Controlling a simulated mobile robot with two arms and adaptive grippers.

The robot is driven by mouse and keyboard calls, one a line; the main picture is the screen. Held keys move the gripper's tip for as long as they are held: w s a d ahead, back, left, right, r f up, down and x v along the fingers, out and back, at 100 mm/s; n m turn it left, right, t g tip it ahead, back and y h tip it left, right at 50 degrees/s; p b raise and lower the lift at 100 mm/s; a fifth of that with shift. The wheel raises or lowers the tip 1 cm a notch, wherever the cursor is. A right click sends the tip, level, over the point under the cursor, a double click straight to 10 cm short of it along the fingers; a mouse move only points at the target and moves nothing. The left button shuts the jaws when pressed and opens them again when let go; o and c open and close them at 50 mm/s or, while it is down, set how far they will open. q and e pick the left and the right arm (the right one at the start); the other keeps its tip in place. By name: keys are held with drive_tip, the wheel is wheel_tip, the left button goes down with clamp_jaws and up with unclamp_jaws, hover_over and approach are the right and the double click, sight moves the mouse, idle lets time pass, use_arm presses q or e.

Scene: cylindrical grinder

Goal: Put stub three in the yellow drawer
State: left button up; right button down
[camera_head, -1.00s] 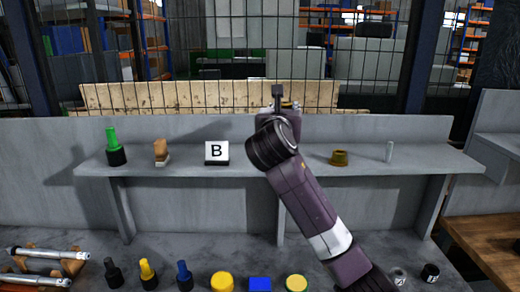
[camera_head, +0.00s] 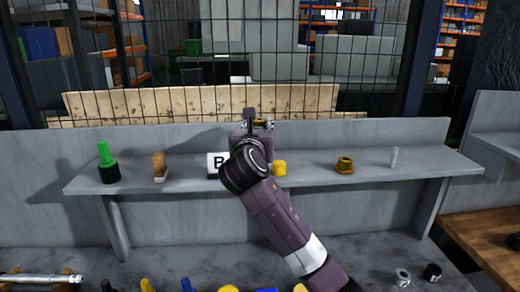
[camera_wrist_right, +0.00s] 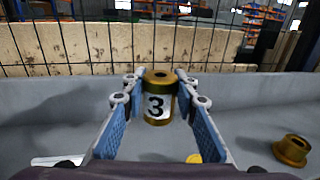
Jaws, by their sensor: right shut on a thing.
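Stub three (camera_wrist_right: 158,106) is a brass-coloured cylinder with a black 3 on a white label, upright in the right wrist view. My right gripper (camera_wrist_right: 157,84) is shut on it, with a blue-padded finger on each side. In the head view my right gripper (camera_head: 258,124) is raised at the shelf's back panel, and only a little of the stub shows at its tip. No yellow drawer shows in either view. My left gripper is not in view.
The grey shelf (camera_head: 320,175) holds a green-and-black tool (camera_head: 107,165), a tan-topped piece (camera_head: 159,167), a B sign (camera_head: 214,163) partly behind my arm, a yellow cylinder (camera_head: 280,168), a brass flanged piece (camera_head: 345,165) and a thin pale pin (camera_head: 394,157). Several parts lie on the bench below.

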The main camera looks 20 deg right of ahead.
drive_tip(key=shift+f+p, duration=0.4)
drive_tip(key=shift+f, duration=3.5)
drive_tip(key=shift+f, duration=0.1)
drive_tip(key=c, duration=1.9)
unclamp_jaws()
drive_tip(key=shift+f, duration=0.15)
drive_tip(key=o, duration=0.4)
drive_tip(key=shift+s, duration=0.1)
drive_tip(key=shift+c, duration=0.2)
